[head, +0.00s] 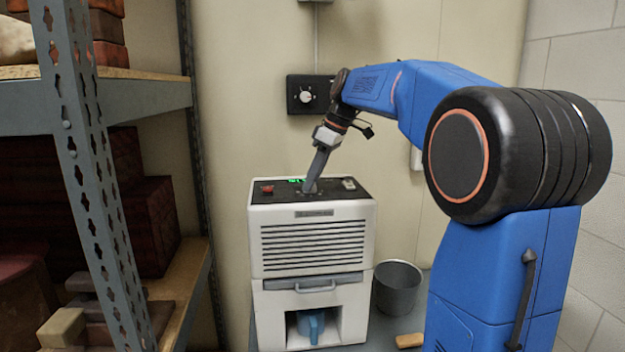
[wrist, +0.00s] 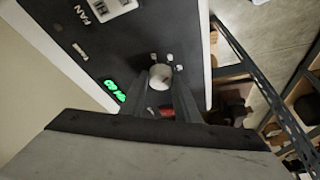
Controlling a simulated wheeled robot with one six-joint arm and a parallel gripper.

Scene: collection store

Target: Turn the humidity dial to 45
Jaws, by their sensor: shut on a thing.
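The white machine (head: 315,240) stands upright with a dark control panel on top. My gripper (head: 311,188) reaches down onto the middle of that panel. In the wrist view, my gripper (wrist: 165,90) is shut on a pale round dial (wrist: 160,76), with a finger on either side. Small light marks lie on the panel around the dial. A green lit display (wrist: 115,91) is beside it, but its digits are too small and slanted to read surely. The dial's pointer cannot be made out. In the head view my gripper hides the dial.
The panel also has a red button (head: 267,188) and a FAN switch (head: 348,184). A grey bin (head: 398,287) is to the right. A black wall box (head: 308,94) hangs behind; metal shelving (head: 95,180) is on the left.

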